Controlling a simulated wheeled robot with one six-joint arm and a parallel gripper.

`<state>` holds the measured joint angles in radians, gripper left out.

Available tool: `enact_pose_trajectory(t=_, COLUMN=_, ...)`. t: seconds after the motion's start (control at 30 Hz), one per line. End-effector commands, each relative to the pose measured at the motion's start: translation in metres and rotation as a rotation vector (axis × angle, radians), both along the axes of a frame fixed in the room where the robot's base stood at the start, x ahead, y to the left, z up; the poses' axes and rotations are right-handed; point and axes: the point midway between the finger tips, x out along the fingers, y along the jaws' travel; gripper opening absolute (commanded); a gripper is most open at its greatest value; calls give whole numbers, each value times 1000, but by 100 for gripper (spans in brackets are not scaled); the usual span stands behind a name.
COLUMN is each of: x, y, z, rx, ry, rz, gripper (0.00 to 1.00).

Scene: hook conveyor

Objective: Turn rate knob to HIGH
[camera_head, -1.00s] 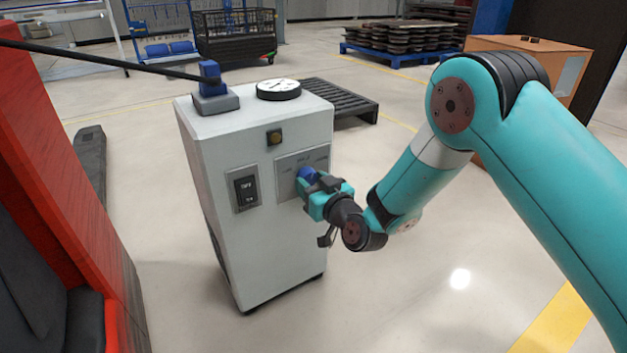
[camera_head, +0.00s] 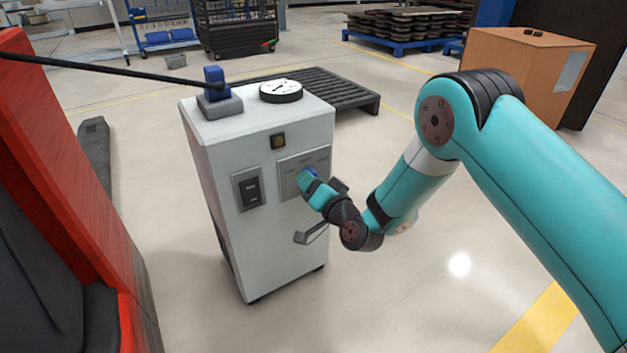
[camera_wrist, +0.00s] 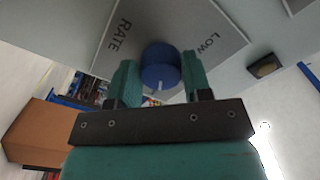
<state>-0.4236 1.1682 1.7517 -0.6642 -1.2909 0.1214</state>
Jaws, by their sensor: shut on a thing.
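The blue rate knob (camera_head: 307,177) is on a grey label plate (camera_head: 318,160) on the front of a pale cabinet (camera_head: 230,160). In the wrist view the knob (camera_wrist: 160,66) sits between my two teal fingers, its white mark at the lower edge of the picture's view of it. The plate there reads RATE at left and LOW at upper right; the HIGH word is not readable. My gripper (camera_head: 310,186) is shut on the knob, its jaws rolled at a slant. It also shows in the wrist view (camera_wrist: 160,80), and partly hides the knob in the head view.
A black switch (camera_head: 249,190) is left of the plate and an amber lamp (camera_head: 278,141) above it. A round dial (camera_head: 281,91) and a blue-handled fixture (camera_head: 215,95) top the cabinet.

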Motion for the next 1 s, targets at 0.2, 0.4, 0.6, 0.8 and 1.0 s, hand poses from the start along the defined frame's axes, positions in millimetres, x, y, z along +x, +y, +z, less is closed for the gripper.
enact_pose_trajectory(t=0.2, x=1, y=-1, z=1, rx=27, ry=15, rz=-3, gripper=22)
enact_pose_trajectory(t=0.4, x=1, y=-1, z=1, rx=32, ry=17, rz=-4, gripper=22)
enact_pose_trajectory(t=0.6, x=2, y=-1, z=1, rx=31, ry=16, rz=-3, gripper=50)
enact_pose_trajectory(t=0.8, x=1, y=0, z=1, rx=31, ry=17, rz=-1, gripper=71)
enact_pose_trajectory(t=1.0, x=-1, y=2, z=0, rx=29, ry=18, rz=3, gripper=71)
